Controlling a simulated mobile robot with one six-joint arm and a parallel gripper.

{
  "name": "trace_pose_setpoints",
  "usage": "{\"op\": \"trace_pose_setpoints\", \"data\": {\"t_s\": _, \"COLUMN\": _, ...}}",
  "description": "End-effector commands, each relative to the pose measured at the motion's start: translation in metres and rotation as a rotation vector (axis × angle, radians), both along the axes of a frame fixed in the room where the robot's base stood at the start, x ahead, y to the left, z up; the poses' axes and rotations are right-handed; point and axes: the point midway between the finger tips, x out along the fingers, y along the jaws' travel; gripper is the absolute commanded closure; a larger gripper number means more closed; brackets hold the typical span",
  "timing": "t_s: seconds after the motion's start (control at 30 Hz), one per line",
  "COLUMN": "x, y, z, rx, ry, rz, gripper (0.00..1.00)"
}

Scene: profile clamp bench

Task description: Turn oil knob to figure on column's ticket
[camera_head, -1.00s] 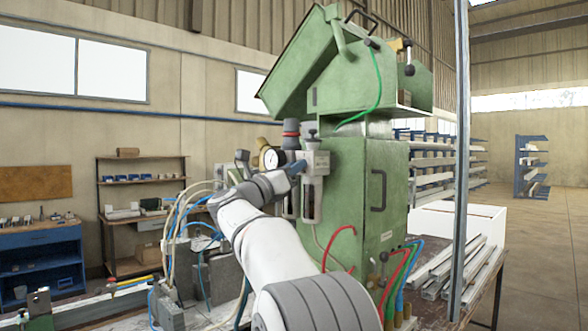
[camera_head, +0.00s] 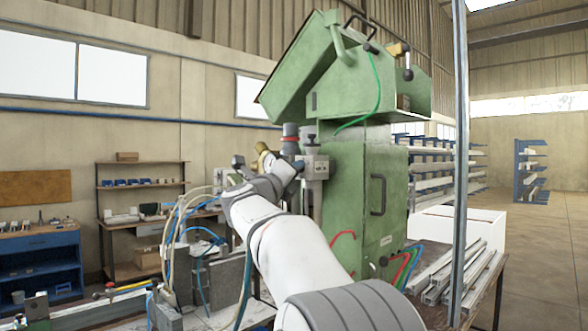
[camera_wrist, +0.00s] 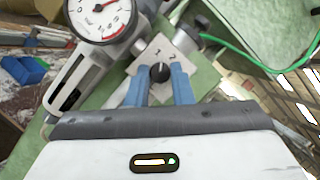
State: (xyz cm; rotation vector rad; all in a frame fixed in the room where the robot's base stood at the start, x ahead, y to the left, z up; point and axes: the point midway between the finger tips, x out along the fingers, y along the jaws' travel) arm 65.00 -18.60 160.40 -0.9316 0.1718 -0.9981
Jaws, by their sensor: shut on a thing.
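The oil knob (camera_wrist: 159,73) is a small black round knob on a pale plate (camera_wrist: 160,50) in the wrist view. The figures 1 and 2 show on the plate above it; other marks are hidden by my fingers. Which figure the knob points to is not clear. My gripper (camera_wrist: 160,83) has its two blue fingers on either side of the knob and is shut on it. In the head view the knob is hidden by my wrist. The green column (camera_head: 345,205) carries a small pale ticket (camera_head: 386,241), too small to read.
A round dial gauge (camera_wrist: 100,17) sits close left of the knob in the wrist view. A clear-windowed unit (camera_wrist: 80,80) is below it. A green hose (camera_wrist: 240,55) runs at the right. Metal profiles (camera_head: 450,275) lie right of the column.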

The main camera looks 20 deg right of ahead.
Motion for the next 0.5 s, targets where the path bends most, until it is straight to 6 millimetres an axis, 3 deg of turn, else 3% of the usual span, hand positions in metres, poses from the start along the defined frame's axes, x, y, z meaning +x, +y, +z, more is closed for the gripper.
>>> {"op": "trace_pose_setpoints", "data": {"t_s": 0.5, "x": -0.0014, "y": -0.0009, "z": 0.0030, "rx": -0.072, "ry": 0.195, "rz": -0.002, "gripper": 1.00}}
